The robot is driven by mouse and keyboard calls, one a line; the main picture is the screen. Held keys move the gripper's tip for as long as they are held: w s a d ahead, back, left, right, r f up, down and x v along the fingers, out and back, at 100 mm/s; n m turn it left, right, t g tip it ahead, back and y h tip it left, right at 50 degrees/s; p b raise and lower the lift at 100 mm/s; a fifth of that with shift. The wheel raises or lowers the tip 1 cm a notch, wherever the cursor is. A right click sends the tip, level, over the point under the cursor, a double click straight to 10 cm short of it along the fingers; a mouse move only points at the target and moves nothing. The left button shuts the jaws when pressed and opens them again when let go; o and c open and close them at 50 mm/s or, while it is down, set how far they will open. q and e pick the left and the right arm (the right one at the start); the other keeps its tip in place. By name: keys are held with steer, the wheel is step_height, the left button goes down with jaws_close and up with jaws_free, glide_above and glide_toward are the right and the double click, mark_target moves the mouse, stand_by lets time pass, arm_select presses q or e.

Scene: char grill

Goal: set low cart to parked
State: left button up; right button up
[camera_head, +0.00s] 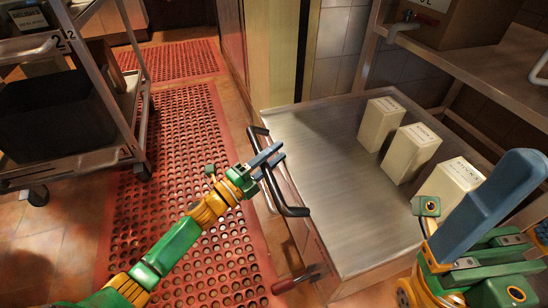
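The low cart (330,185) has a flat, brushed metal top and stands right of centre. A black handle (292,211) sticks out from its left side. A lever with a red grip (292,283) sticks out low at the cart's near left corner. My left gripper (267,157) is at the handle's middle, its fingers close together across the bar; it looks shut on it. My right gripper (492,205) is at the lower right, near the cart's near right part. One large blue finger shows; its opening is not clear.
Several pale cartons (412,152) stand along the cart's right side. A metal shelf (480,65) rises behind them at the right. A wheeled rack (75,160) stands at the upper left. A red perforated mat (165,150) covers the floor between rack and cart.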

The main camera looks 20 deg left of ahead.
arm_select(q)
jaws_close()
stand_by(1.4)
